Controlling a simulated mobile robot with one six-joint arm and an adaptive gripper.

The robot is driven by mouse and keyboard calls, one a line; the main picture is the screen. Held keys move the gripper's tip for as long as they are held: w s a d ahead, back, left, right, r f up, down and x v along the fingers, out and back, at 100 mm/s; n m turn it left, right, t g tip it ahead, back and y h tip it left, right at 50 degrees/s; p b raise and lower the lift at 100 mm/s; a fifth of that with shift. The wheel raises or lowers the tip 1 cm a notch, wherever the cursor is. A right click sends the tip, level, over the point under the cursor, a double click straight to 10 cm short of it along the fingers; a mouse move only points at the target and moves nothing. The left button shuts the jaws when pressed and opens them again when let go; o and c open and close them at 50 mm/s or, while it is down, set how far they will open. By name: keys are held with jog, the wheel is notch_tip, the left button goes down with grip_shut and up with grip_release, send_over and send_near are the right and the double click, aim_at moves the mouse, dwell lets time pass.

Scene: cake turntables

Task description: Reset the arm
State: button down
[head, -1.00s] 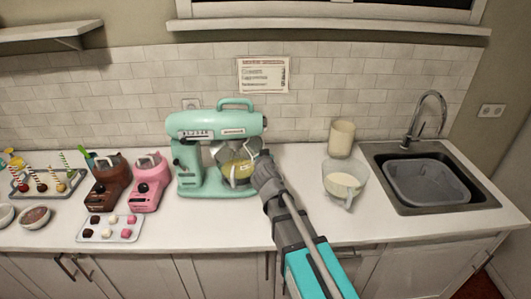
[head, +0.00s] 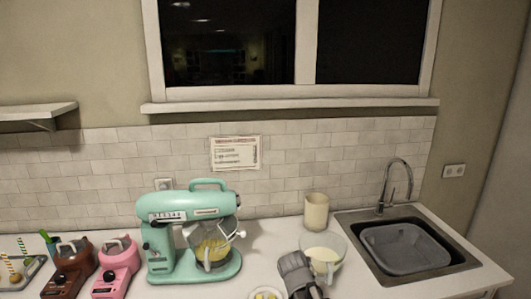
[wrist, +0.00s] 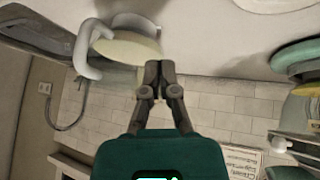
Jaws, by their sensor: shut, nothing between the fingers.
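My gripper (head: 300,280) is in the lower middle of the head view, in front of the clear jug (head: 322,254) of pale cream. In the wrist view its two dark fingertips (wrist: 155,72) are together with nothing between them. There the picture is upside down, and the jug (wrist: 128,48) with its white handle (wrist: 88,50) shows just beyond the fingers, to the left. I cannot tell whether they touch. The mint-green stand mixer (head: 170,255) stands left of my gripper, with a bowl of yellow mixture (head: 212,252) at its head.
A cream canister (head: 316,212) stands behind the jug. The sink (head: 440,270) with a grey basin (head: 405,250) is at the right. Brown (head: 72,272) and pink (head: 116,265) machines stand at the left. A small dish with yellow pieces (head: 266,294) lies at the bottom edge.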

jog(key=s+d+f+g+y, duration=0.1)
jog(key=s+d+f+g, duration=0.1)
jog(key=s, duration=0.5)
jog(key=s+d+f+g+y, duration=0.1)
jog(key=s+d+g, duration=0.2)
jog(key=s+g, duration=0.2)
jog(key=shift+s+d+f+n+y, duration=0.3)
jog(key=shift+s+d+f, duration=0.1)
jog(key=shift+s, duration=0.65)
jog(key=shift+a, duration=0.1)
